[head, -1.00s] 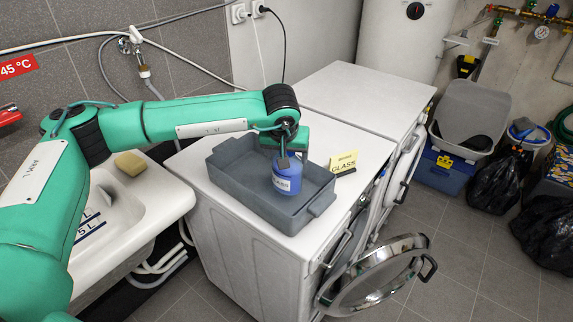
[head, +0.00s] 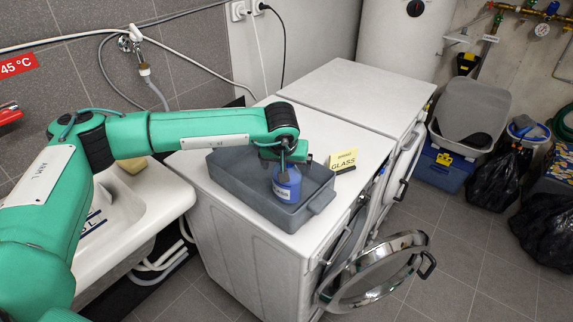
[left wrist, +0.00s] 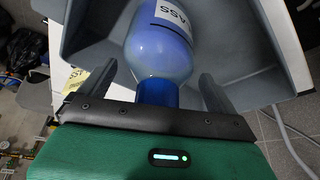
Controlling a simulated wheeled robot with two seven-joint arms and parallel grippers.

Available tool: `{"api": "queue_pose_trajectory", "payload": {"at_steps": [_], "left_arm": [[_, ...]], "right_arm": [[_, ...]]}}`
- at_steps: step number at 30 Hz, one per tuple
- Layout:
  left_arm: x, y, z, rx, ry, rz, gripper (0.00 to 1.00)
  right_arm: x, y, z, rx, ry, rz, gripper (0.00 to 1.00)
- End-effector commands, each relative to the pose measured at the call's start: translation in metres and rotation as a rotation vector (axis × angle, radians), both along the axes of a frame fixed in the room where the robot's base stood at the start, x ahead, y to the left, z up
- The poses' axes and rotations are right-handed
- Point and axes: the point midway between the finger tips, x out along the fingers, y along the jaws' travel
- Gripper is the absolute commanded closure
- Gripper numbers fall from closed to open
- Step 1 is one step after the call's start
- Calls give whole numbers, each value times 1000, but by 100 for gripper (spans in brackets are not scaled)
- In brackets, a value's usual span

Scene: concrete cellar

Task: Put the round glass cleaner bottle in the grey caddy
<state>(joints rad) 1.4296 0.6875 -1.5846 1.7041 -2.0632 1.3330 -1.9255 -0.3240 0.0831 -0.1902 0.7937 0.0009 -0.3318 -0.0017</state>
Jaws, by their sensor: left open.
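The round glass cleaner bottle (head: 286,188) is translucent blue with a white label. It is inside the grey caddy (head: 240,195), near the right end, and looks roughly upright. The caddy is on the white machine top. My left gripper (head: 284,168) is over the bottle, reaching down into the caddy. In the left wrist view the gripper (left wrist: 150,82) is open, with a finger on each side of the bottle's dark blue neck and gaps showing. The bottle's body (left wrist: 160,50) also shows there, below the caddy wall (left wrist: 268,35). The bottle's base is hidden. My right gripper is not in view.
A white sink (head: 160,200) is at the left. The machine's round door (head: 375,272) hangs open in front. The machine top (head: 335,95) behind is clear.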

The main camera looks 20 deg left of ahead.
Motion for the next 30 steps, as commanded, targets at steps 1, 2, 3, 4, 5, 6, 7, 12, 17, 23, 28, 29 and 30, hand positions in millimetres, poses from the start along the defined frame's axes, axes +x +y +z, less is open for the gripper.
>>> {"api": "queue_pose_trajectory", "payload": {"at_steps": [1,2,3,4,5,6,7,12,17,23,28,29,30], "left_arm": [[0,0,0,0,0,0,5],[0,0,1,0,0,0,5],[0,0,2,0,0,0,5],[0,0,3,0,0,0,5],[0,0,4,0,-1,0,5],[-2,0,7,-1,-2,0,5],[-3,-1,11,-2,-2,-1,5],[-16,-3,42,-3,-5,-2,5],[-30,-4,74,-1,-4,-1,5],[-41,-6,103,0,-2,-1,5],[-46,-6,112,-1,0,-1,5],[-46,-6,113,-1,0,-1,5],[-46,-6,113,-1,0,-1,5]], "right_arm": [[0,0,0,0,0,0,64],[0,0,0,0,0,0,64],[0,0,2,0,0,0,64],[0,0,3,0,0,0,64],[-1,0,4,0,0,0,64],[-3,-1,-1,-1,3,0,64],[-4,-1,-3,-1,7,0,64],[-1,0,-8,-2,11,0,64],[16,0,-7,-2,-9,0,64],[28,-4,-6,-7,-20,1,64],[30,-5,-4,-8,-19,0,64],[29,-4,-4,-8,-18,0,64],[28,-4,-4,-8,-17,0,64]]}}
